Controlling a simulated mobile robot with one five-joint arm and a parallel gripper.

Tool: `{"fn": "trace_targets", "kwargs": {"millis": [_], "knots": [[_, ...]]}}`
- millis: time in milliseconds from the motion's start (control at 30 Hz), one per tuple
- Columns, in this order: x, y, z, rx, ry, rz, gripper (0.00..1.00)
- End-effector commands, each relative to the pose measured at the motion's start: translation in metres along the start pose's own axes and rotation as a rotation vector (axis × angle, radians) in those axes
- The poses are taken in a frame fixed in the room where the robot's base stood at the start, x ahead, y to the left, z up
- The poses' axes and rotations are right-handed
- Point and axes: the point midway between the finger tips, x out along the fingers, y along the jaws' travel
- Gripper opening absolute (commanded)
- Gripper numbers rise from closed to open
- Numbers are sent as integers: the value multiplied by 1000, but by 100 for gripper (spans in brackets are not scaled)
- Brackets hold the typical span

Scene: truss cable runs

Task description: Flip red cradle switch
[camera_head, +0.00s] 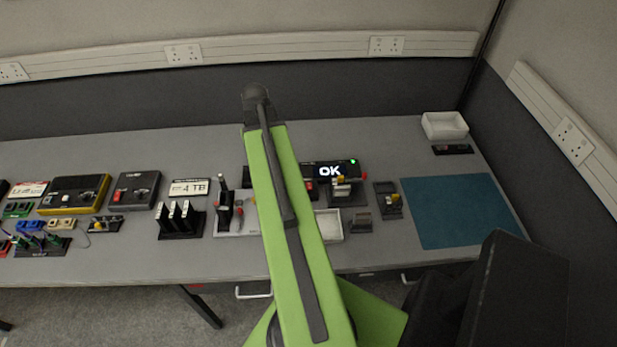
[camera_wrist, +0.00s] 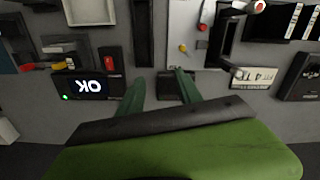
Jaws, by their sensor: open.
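A black box with a small red switch (camera_head: 309,188) stands beside the lit OK display, partly behind my arm in the head view. It also shows upside down in the wrist view, where the red switch (camera_wrist: 111,62) is left of my fingers. Which way the switch is tipped is too small to tell. My gripper (camera_wrist: 160,86) is open, its two green fingers apart with nothing held between them. A dark block (camera_wrist: 170,90) lies beyond the fingertips. In the head view my arm hides the gripper.
The OK display (camera_head: 330,170) has a green light. A white tray (camera_head: 330,226), small fixtures and a grey tool plate (camera_head: 246,222) crowd the table around my arm. A blue mat (camera_head: 460,210) at right is clear. A white bin (camera_head: 444,126) stands at the back right.

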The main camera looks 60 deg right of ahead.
Motion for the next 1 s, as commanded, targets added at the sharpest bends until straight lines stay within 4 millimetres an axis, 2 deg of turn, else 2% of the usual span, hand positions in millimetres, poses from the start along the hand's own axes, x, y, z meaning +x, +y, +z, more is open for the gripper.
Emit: {"fn": "trace_targets", "kwargs": {"millis": [33,100,200,267,333,467,633,767,1000], "knots": [[-8,43,-2,70,0,0,42],[-12,86,1,139,0,0,42],[-14,127,7,204,0,-1,42],[-15,140,10,224,0,-1,42],[-15,146,11,235,0,-1,42],[-13,147,12,236,0,0,42],[1,146,12,235,0,0,42],[22,146,12,234,0,0,42],[71,145,11,234,0,0,42]]}}
